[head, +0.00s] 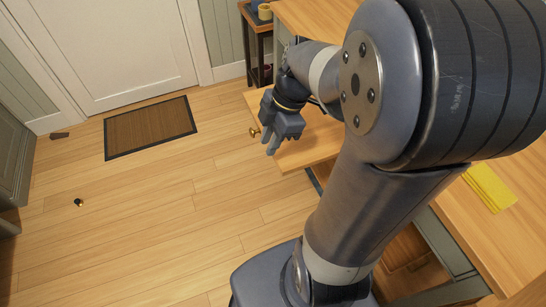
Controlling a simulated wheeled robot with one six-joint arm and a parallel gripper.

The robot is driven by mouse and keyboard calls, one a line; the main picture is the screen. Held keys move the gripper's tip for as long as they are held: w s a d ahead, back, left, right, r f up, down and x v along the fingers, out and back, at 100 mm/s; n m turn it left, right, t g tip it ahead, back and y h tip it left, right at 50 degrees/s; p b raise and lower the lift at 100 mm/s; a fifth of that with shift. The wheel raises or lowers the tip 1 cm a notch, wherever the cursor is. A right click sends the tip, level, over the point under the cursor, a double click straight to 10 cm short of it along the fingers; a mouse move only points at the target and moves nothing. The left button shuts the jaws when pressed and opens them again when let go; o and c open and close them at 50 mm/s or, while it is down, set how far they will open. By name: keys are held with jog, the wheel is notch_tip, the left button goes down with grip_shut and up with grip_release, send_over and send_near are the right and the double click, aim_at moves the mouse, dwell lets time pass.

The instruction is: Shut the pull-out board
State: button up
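The pull-out board (314,147) is a light wooden slab, drawn out from under the wooden worktop toward the left. A brass knob (254,132) sits on its front edge. My gripper (271,147) hangs above the board near that front edge, just right of the knob, with its fingers pointing down. Nothing shows between the fingers, but their gap is too small to judge. I cannot tell whether the fingertips touch the board. My arm hides much of the board's inner part and where it enters the cabinet.
A yellow cloth (489,187) lies on the worktop (470,225) at right. An open drawer or compartment (410,262) shows below it. A dark shelf stand (258,45) is at the back. A brown doormat (150,127) lies before the white door. The floor at left is mostly clear.

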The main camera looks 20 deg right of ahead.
aim_at(275, 159)
jog(key=b+x, duration=0.1)
jog(key=x, duration=0.7)
jog(key=shift+a+f, duration=0.15)
jog(key=shift+f, duration=0.15)
grip_shut()
jog(key=shift+d+f, duration=0.2)
jog(key=shift+d, duration=1.75)
jog(key=shift+d, duration=0.1)
jog(key=d+b, duration=0.1)
jog(key=d, duration=2.3)
jog(key=shift+d, duration=0.4)
jog(key=shift+w, duration=0.1)
